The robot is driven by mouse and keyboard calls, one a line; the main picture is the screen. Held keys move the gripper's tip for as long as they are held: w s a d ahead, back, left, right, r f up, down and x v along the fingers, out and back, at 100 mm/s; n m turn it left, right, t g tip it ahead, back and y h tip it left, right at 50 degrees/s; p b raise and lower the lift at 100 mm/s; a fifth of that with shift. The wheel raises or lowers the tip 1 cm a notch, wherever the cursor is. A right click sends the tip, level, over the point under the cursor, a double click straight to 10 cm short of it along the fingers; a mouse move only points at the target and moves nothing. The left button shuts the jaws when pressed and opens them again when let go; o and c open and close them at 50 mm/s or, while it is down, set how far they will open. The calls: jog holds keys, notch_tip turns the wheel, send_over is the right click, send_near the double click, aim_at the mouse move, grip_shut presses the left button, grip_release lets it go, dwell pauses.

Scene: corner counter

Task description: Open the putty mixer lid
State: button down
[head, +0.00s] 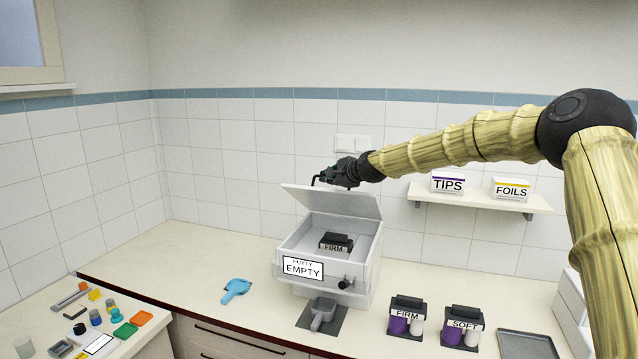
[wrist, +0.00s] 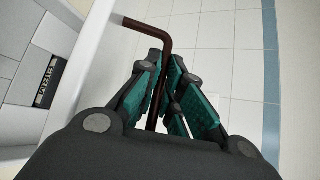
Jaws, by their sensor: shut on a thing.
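The putty mixer (head: 350,282) is a light grey box on the counter, with a label reading "PUTTY EMPTY" on its front. Its lid (head: 330,201) is raised and tilted up at the back, so the inside shows. My gripper (head: 325,178) is at the lid's raised edge. Its teal-padded fingers (wrist: 168,95) are shut on a bent reddish-brown bar (wrist: 164,45) that reaches toward the lid's edge. I cannot tell how the bar joins the lid.
A blue tool (head: 236,290) lies left. A shelf (head: 480,198) holds TIPS and FOILS boxes near my arm.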

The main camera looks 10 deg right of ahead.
jog(key=shift+w+d+r, duration=0.25)
jog(key=shift+w+r, duration=0.1)
jog(key=shift+r, duration=0.05)
jog(key=c, duration=1.6)
grip_release()
jog(key=shift+o, duration=0.2)
jog(key=shift+s, duration=0.1)
jog(key=v, duration=1.1)
jog(key=shift+d+r, duration=0.15)
jog(key=shift+s+d+r, duration=0.1)
jog(key=shift+s+r, duration=0.05)
jog(key=shift+s, duration=0.1)
